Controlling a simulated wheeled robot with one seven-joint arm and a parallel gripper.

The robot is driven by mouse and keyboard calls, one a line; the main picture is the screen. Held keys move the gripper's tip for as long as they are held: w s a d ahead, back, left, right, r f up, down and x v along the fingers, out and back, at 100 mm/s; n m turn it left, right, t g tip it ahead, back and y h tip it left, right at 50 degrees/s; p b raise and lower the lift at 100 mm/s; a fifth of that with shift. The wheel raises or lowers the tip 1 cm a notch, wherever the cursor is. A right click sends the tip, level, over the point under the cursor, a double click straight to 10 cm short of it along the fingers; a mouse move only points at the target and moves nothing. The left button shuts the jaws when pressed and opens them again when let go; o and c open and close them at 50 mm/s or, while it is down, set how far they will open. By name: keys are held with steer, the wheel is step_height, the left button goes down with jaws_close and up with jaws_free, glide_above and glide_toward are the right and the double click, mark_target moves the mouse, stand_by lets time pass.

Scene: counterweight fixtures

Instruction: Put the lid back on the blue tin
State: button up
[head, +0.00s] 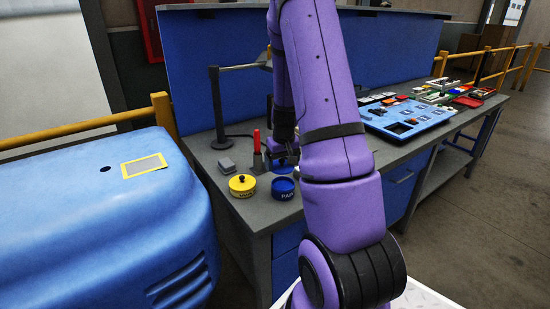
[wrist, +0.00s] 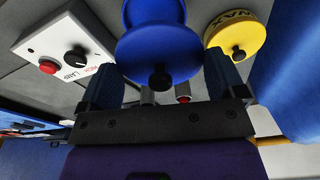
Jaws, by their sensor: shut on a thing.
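The blue tin (head: 283,190), with white lettering on its side, stands on the grey bench in the head view. A blue lid (wrist: 150,52) with a black knob is between my fingers in the wrist view. My gripper (wrist: 160,62) is shut on the lid, its fingers at opposite sides of the rim. In the head view the lid (head: 281,168) shows just above and behind the tin, under my gripper (head: 283,158). A blue body (wrist: 154,10) shows beyond the lid in the wrist view, seemingly the tin. I cannot tell whether they touch.
A yellow tin (head: 242,186) with a black-knobbed lid stands left of the blue tin. Behind are a red-handled tool (head: 257,141), a grey block (head: 226,165) and a lamp stand (head: 216,105). A white switch box (wrist: 70,50) is close by. A blue tray (head: 405,120) lies right.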

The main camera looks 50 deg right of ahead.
steer(key=shift+s+d+f, duration=0.1)
steer(key=shift+s+d, duration=0.05)
steer(key=shift+d, duration=0.15)
steer(key=shift+f, duration=3)
steer(key=shift+f, duration=0.15)
steer(key=o, duration=0.6)
steer(key=shift+r, duration=3.55)
jaws_close()
